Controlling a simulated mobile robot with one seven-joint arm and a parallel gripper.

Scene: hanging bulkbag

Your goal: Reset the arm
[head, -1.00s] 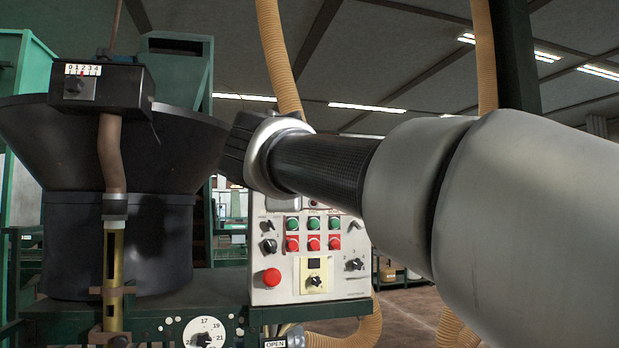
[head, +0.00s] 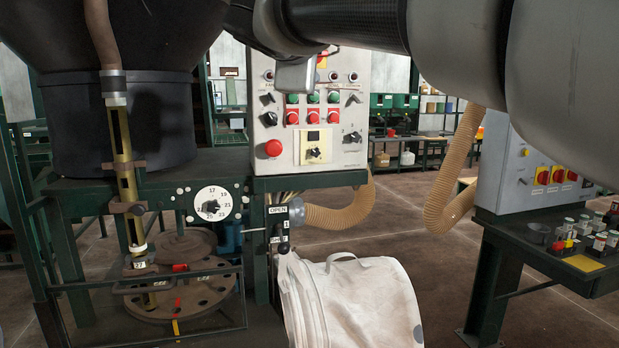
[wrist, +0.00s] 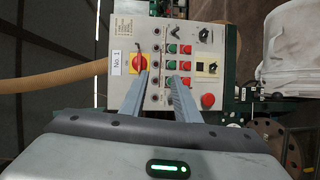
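My gripper shows in the wrist view (wrist: 159,76) with its two grey fingers apart and nothing held between them. Behind the fingers is a pale control panel (wrist: 127,40) with a red rotary switch on yellow, green and red buttons and a red stop knob. In the head view my arm crosses the upper right, and its wrist end hangs in front of the top of the same control panel (head: 344,168). The fingers cannot be made out there. Whether they touch the panel cannot be told.
A white bulk bag (head: 360,300) hangs or stands low in front, below the OPEN lever (head: 281,230). A black hopper (head: 125,120) and a numbered dial (head: 212,204) are at left. A second control desk (head: 545,175) stands at right. Floor between is clear.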

